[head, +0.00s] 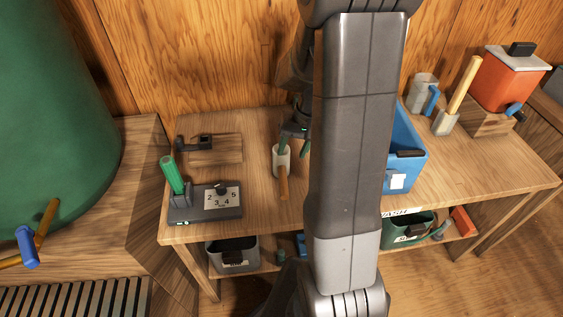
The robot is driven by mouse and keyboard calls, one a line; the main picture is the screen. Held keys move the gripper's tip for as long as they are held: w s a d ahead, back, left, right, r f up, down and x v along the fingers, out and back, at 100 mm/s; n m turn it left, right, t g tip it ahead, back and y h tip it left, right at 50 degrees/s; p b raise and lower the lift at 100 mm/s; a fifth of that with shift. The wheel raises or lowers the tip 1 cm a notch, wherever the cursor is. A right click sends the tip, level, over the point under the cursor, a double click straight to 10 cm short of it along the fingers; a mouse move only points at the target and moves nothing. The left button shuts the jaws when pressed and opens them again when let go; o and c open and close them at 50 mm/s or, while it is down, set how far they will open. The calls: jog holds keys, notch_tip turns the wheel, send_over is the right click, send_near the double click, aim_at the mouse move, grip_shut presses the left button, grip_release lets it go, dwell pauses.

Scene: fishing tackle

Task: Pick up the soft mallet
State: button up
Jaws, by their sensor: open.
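The soft mallet (282,160) appears to be the pale cylindrical head with an orange-brown wooden handle (283,185). It lies on the workbench (262,220), with the handle towards the front edge. My gripper (294,146) is just above and to the right of the pale head, open, with dark green fingers. One finger overlaps the top of the head in the picture; I cannot tell whether it touches. My arm hides part of the gripper and the bench to its right.
Left are a green-handled device with a numbered plate (222,197) and a dark clamp-like tool on a wooden block (228,149). Bins sit on the shelf below.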

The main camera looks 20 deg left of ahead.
aim_at(283, 171)
jog(key=x, duration=1.1)
jog(key=shift+w+a, duration=0.1)
jog(key=c, duration=0.9)
grip_shut()
jog(key=shift+r, duration=0.2)
